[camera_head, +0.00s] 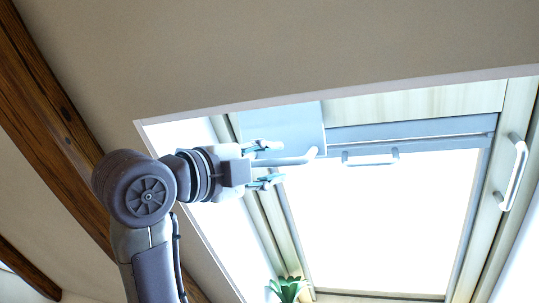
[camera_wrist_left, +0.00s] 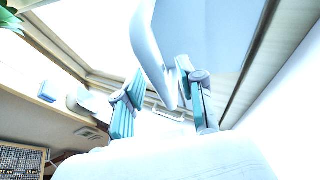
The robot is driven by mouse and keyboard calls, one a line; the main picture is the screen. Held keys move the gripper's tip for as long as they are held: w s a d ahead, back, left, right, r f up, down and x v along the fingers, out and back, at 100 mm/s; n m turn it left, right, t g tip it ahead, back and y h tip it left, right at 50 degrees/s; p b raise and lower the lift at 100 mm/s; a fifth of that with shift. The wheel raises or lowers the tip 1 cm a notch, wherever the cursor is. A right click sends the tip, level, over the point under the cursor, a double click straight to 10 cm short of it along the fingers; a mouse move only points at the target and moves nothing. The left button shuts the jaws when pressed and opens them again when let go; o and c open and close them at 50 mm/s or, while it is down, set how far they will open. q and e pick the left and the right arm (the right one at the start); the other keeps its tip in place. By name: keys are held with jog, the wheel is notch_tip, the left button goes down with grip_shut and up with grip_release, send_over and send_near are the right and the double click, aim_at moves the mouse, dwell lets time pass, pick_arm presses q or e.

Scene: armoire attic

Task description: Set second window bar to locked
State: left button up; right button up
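The skylight window shows a pale bar (camera_head: 290,161) at its upper left, sticking out sideways toward my left gripper. A second bar (camera_head: 515,172) is on the right frame, standing roughly upright. My left gripper (camera_head: 268,164) is open, its teal fingers apart above and below the left bar's end. In the left wrist view, the white bar (camera_wrist_left: 152,50) reaches down between the two open fingers of the gripper (camera_wrist_left: 160,103). I cannot tell whether either finger touches it. My right gripper is not in view.
A small handle (camera_head: 370,158) sits on the window's top rail. A green plant (camera_head: 288,289) is at the window's lower left. The sloped ceiling (camera_head: 330,50) lies above, and wooden beams (camera_head: 55,110) run at the left.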

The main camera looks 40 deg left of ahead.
pick_arm(q)
grip_shut()
dwell(0.3)
